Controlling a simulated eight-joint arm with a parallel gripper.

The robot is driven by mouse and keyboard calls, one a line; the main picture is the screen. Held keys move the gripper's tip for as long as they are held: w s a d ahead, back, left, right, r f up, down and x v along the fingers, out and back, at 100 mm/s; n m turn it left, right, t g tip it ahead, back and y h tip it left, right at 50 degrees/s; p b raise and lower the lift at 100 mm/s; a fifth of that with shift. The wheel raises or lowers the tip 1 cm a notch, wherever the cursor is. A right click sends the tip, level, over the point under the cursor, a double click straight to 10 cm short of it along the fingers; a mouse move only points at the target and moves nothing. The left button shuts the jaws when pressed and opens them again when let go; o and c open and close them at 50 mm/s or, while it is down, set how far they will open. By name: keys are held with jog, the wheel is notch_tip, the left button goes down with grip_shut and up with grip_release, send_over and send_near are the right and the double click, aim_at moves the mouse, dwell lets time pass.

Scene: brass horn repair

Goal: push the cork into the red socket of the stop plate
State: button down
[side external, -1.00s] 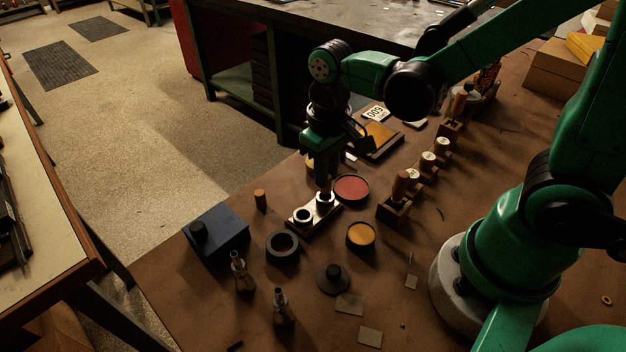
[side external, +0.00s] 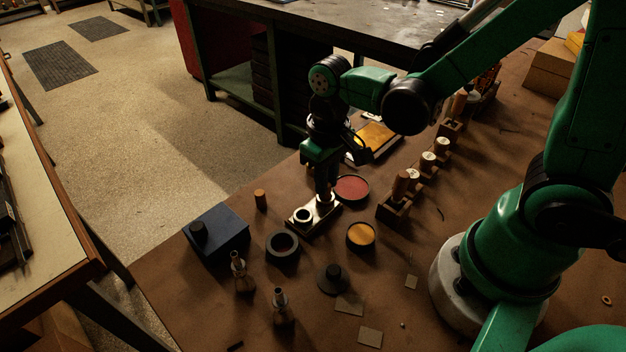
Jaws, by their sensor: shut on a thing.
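The stop plate (side external: 302,224) is a small pale plate lying on the brown bench, with two round, light-rimmed sockets. The left socket (side external: 303,215) looks empty with a dark centre. My gripper (side external: 325,192) points straight down at the right socket (side external: 325,201), just above or touching its rim. It is shut on the cork, which is mostly hidden by the fingers and shadow. I cannot make out a red colour on either socket, nor how deep the cork sits.
A red-filled round dish (side external: 352,188) stands close right of my gripper. A brown cylinder (side external: 261,199) stands to the left, near a blue block (side external: 217,232). A dark ring (side external: 282,246) and an orange dish (side external: 361,234) lie in front. Wooden holders (side external: 394,207) line the right.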

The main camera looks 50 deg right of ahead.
jog(key=shift+f, duration=0.55)
jog(key=shift+c, duration=2)
grip_release()
jog(key=shift+r, duration=3.45)
jog(key=d+r+t, duration=0.1)
jog(key=t, duration=0.1)
jog(key=d+r+t, duration=0.1)
jog(key=t, duration=0.1)
jog(key=d+r+t, duration=0.1)
jog(key=t, duration=0.2)
jog(key=shift+s+r, duration=0.15)
jog(key=shift+r, duration=0.2)
